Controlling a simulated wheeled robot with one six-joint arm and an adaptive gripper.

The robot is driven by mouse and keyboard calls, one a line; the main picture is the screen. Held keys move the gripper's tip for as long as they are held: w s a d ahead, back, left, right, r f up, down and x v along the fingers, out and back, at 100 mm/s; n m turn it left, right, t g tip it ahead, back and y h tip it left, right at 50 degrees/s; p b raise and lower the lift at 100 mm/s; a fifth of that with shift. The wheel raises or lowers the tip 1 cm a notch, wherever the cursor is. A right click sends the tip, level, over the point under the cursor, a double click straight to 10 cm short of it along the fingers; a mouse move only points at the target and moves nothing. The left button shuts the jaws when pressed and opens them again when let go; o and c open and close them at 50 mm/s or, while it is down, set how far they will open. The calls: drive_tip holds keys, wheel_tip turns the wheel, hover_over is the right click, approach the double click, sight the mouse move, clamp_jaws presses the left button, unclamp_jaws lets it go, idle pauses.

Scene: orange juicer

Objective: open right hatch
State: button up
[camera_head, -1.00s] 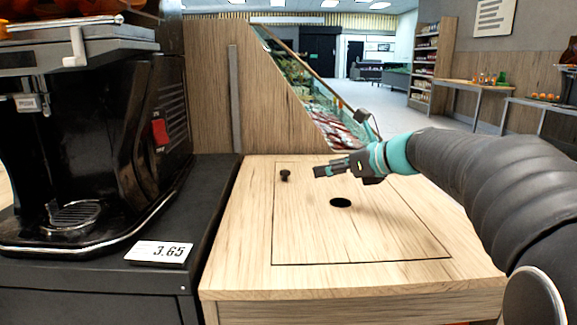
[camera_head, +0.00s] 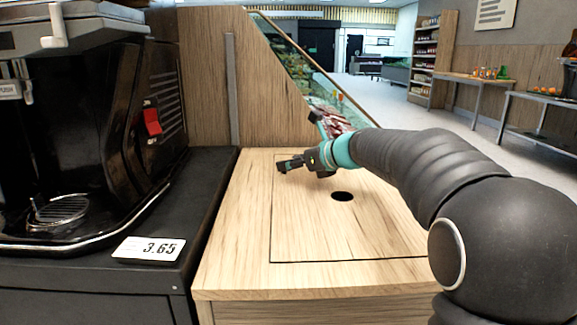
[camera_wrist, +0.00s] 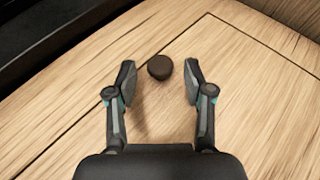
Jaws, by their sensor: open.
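The right hatch (camera_head: 310,228) is a square wooden panel outlined by a dark seam in the wooden counter top. It lies flat and flush, with a round dark hole (camera_head: 342,196) near its middle. My gripper (camera_head: 283,166) is low over the hatch's back left corner. In the wrist view, a small dark round knob (camera_wrist: 160,67) stands on the hatch between the tips of my open gripper (camera_wrist: 160,80). The fingers are on both sides of the knob, with gaps visible.
A black juicer (camera_head: 95,120) stands on a dark counter to the left, with a 3.65 price card (camera_head: 148,249) in front of it. A wooden side panel (camera_head: 205,80) rises behind the hatch. The hatch's front and the wooden top around it are clear.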

drive_tip(key=shift+x, duration=0.8)
drive_tip(key=shift+c, duration=0.2)
